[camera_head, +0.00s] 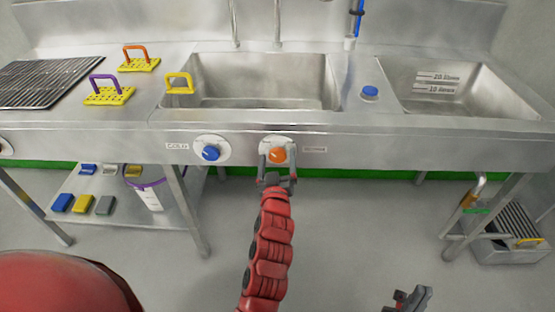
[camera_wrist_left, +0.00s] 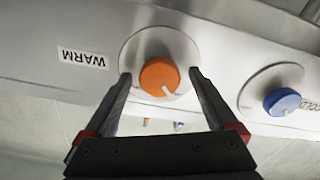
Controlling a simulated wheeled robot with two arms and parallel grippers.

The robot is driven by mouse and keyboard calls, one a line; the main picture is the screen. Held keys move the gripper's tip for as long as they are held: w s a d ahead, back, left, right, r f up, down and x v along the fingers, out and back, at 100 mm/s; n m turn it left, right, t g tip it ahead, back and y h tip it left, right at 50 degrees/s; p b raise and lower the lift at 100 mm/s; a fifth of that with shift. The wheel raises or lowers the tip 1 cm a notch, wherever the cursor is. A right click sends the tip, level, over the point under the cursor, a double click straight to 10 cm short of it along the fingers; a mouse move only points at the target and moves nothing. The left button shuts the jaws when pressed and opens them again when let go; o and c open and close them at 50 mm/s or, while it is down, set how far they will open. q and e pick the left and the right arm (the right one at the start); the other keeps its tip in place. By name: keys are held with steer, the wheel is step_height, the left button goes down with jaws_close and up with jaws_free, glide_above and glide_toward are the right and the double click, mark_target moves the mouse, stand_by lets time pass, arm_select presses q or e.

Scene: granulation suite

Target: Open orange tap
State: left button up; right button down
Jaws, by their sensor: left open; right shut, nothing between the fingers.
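The orange tap (camera_head: 278,154) is a round knob on a pale disc on the sink's front panel. It also shows in the left wrist view (camera_wrist_left: 160,77), upside down, with a white pointer mark near its edge. My left gripper (camera_head: 277,165) is open at the orange tap. In the left wrist view its two fingers (camera_wrist_left: 160,78) stand on either side of the knob, with gaps visible. I cannot tell how deep the fingertips reach. My right gripper (camera_head: 408,300) is shut and empty, low at the bottom edge, away from the sink.
A blue tap (camera_head: 211,153) labelled COLD sits left of the orange one. The steel sink panel (camera_head: 370,150) spans the width. Two basins, yellow scrubbers (camera_head: 109,96) and a rack are above.

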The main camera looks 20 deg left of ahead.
arm_select(q)
steer(key=shift+c, duration=0.2)
steer(key=c, duration=1.3)
steer(key=shift+c, duration=0.2)
steer(key=m, duration=0.3)
steer(key=shift+f+m+b, duration=0.1)
steer(key=shift+m+b, duration=0.2)
steer(key=shift+b, duration=0.1)
steer(key=m, duration=0.4)
steer(key=shift+m, duration=0.3)
steer(key=m, duration=0.5)
steer(key=shift+p, duration=0.4)
steer(key=shift+m+p, duration=0.55)
steer(key=shift+m, duration=1.85)
